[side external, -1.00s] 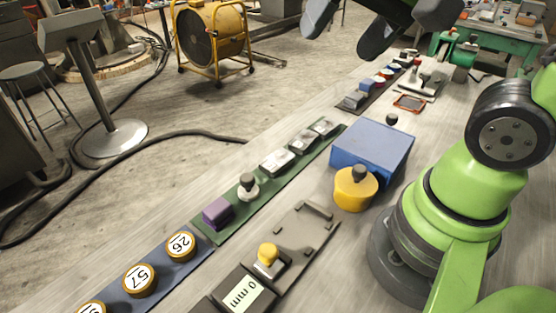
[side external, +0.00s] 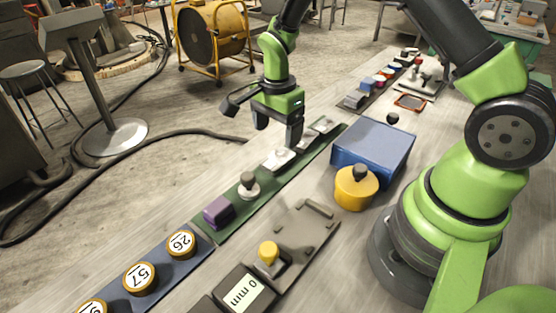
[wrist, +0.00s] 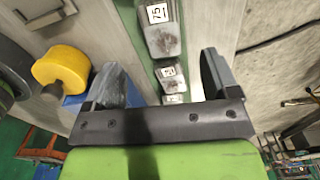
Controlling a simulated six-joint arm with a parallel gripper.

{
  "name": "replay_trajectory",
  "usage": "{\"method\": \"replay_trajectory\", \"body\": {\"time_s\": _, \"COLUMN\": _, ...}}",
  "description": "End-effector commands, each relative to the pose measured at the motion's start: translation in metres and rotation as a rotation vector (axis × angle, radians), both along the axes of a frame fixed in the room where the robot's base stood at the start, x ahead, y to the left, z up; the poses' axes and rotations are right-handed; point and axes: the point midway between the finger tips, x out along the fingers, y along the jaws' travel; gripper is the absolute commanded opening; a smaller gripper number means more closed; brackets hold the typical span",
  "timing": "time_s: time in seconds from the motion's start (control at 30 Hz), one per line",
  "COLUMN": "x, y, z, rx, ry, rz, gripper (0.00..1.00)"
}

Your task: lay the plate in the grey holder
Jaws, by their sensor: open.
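Several silvery plates lie in a row on a green strip; a near one (side external: 278,158) shows below my gripper in the side view. In the wrist view, a plate with a number label (wrist: 162,34) and another plate (wrist: 172,76) lie in line with the gap between the jaws. My gripper (side external: 263,118) is open and empty above the strip; its two fingers also show in the wrist view (wrist: 160,70). Part of the row is hidden by my gripper.
A purple block (side external: 218,212) and a dark-knobbed piece (side external: 249,188) share the green strip. A yellow knob (side external: 268,252) and a 0 mm display (side external: 243,291) adjoin the holder. A blue box (side external: 374,146) and a yellow round piece (side external: 355,190) stand to the right.

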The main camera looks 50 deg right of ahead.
Motion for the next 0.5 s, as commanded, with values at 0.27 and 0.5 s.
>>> {"method": "replay_trajectory", "body": {"time_s": 0.27, "x": -0.001, "y": -0.001, "z": -0.029, "rx": 0.001, "ry": 0.003, "rz": 0.001, "gripper": 0.81}}
{"method": "replay_trajectory", "body": {"time_s": 0.5, "x": 0.001, "y": -0.005, "z": -0.064, "rx": 0.001, "ry": 0.004, "rz": 0.002, "gripper": 0.81}}
